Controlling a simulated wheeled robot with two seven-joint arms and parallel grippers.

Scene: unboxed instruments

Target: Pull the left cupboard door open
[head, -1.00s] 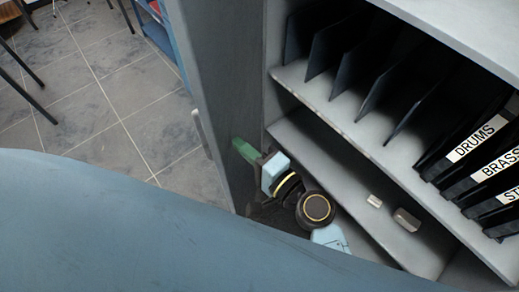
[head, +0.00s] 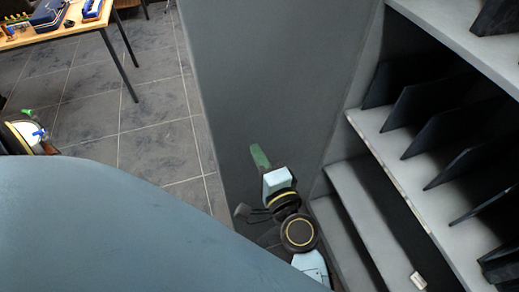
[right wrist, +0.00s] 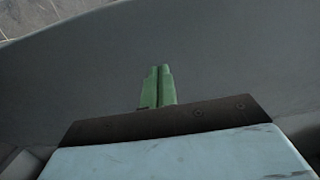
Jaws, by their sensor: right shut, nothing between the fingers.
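The left cupboard door (head: 270,70) is a tall grey panel standing open, its inner face toward me. Its free edge is at the left and its far side meets the cupboard shelves at the right. My right gripper (head: 259,155), with green fingers, is in front of the inner face, low down. Its fingers are shut and empty. In the right wrist view the green fingers (right wrist: 158,87) point at the grey door panel (right wrist: 230,60); whether they touch it I cannot tell. The door's handle is hidden now.
Cupboard shelves (head: 391,150) with dark upright dividers stand at the right. A small pale block (head: 417,281) lies on a lower shelf. Left of the door is open tiled floor (head: 150,125). A wooden table (head: 60,36) with items stands at the far left.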

